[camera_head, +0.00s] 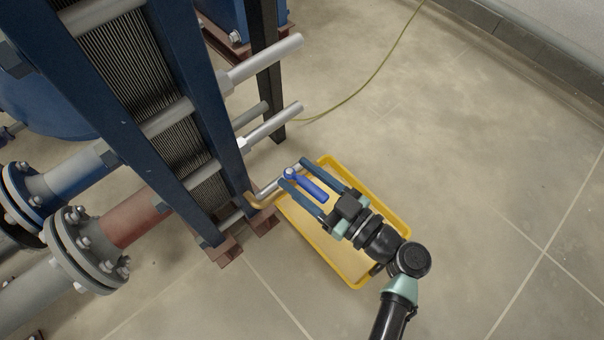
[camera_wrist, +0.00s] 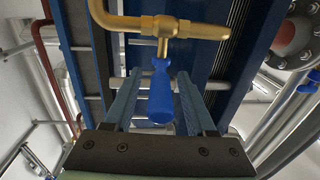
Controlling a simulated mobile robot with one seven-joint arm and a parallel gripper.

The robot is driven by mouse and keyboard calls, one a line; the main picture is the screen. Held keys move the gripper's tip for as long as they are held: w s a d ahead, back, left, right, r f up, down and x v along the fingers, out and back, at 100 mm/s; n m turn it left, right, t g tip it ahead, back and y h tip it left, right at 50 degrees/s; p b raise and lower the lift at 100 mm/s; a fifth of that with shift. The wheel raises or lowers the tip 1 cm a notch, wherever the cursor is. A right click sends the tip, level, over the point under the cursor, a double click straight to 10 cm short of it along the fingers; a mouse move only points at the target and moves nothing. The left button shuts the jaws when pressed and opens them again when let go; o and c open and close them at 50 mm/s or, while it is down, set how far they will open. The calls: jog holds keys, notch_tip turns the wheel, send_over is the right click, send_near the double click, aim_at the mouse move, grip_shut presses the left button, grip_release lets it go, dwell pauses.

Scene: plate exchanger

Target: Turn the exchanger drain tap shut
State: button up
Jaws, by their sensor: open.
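The drain tap has a blue lever handle (camera_head: 310,187) on a small valve body at the lower right of the plate exchanger (camera_head: 150,90). In the wrist view the blue handle (camera_wrist: 161,95) hangs from a brass valve and pipe (camera_wrist: 165,27). My gripper (camera_head: 292,171) is open, its two fingers on either side of the handle. In the wrist view the fingers of my gripper (camera_wrist: 152,85) flank the handle, with a visible gap to the left finger and a narrower one to the right. Whether either finger touches it cannot be told.
A yellow drip tray (camera_head: 393,216) lies on the floor under the tap and my gripper. Grey tie rods (camera_head: 270,128) stick out from the exchanger above the tap. Flanged pipes (camera_head: 85,250) stand at the left. A thin yellow-green cable (camera_head: 375,70) crosses the floor. The floor at right is clear.

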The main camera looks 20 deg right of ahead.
jog(key=shift+c, duration=0.2)
grip_shut()
dwell(1.3)
